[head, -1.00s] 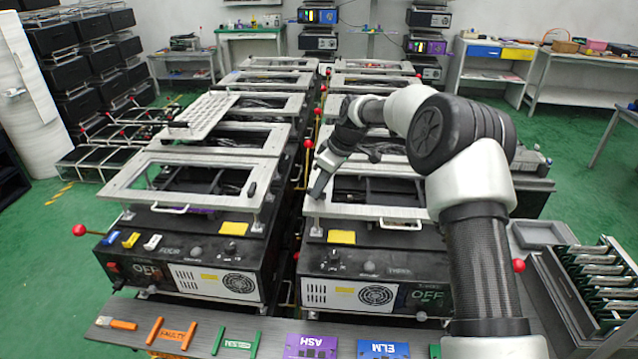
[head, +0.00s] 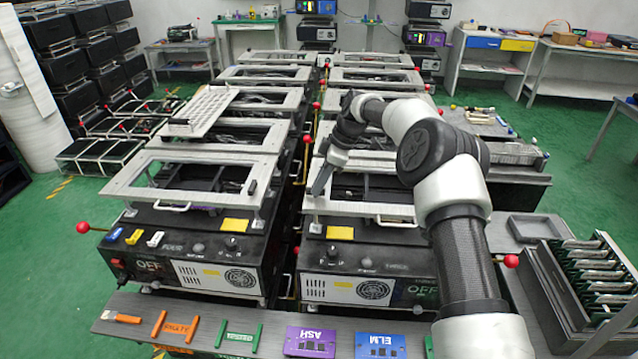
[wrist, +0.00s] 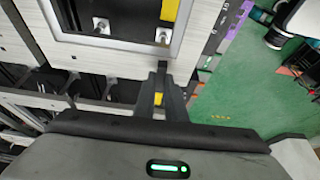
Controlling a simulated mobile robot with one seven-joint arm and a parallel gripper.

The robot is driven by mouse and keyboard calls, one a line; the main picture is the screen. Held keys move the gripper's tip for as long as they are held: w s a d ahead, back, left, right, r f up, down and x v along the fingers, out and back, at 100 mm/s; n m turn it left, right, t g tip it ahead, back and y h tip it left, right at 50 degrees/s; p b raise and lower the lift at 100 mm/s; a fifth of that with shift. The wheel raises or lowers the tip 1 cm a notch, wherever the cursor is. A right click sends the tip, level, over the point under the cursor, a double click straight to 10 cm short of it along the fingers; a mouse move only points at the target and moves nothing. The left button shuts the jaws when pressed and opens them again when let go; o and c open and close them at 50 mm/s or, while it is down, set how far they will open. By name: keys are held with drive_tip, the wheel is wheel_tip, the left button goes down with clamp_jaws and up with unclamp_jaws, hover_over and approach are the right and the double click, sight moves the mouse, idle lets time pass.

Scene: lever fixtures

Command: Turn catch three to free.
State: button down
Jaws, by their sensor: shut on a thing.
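Fixture three is the near right black box (head: 350,262), with a pale rectangular frame (head: 375,209) on top. My gripper (head: 319,188) reaches down to the left side of this frame, near its front left corner. In the wrist view my gripper's dark fingers (wrist: 161,80) meet at the frame's edge, shut on catch three. The catch itself is mostly hidden by the fingers, so its exact angle cannot be told. A similar small black catch (head: 252,187) stands on the right side of the neighbouring frame of fixture four.
Fixture four (head: 185,262) stands close on the left, with a narrow gap between. Red-ball levers (head: 83,228) stick out at the sides. A bench in front holds a purple ASH plate (head: 310,342) and a blue ELM plate (head: 381,346). A rack (head: 590,280) stands at right.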

drive_tip(key=c, duration=1.8)
unclamp_jaws()
drive_tip(key=shift+r, duration=0.1)
drive_tip(key=p+v, duration=0.1)
drive_tip(key=v, duration=1.6)
drive_tip(key=shift+d, duration=0.15)
drive_tip(key=shift+s+r, duration=0.1)
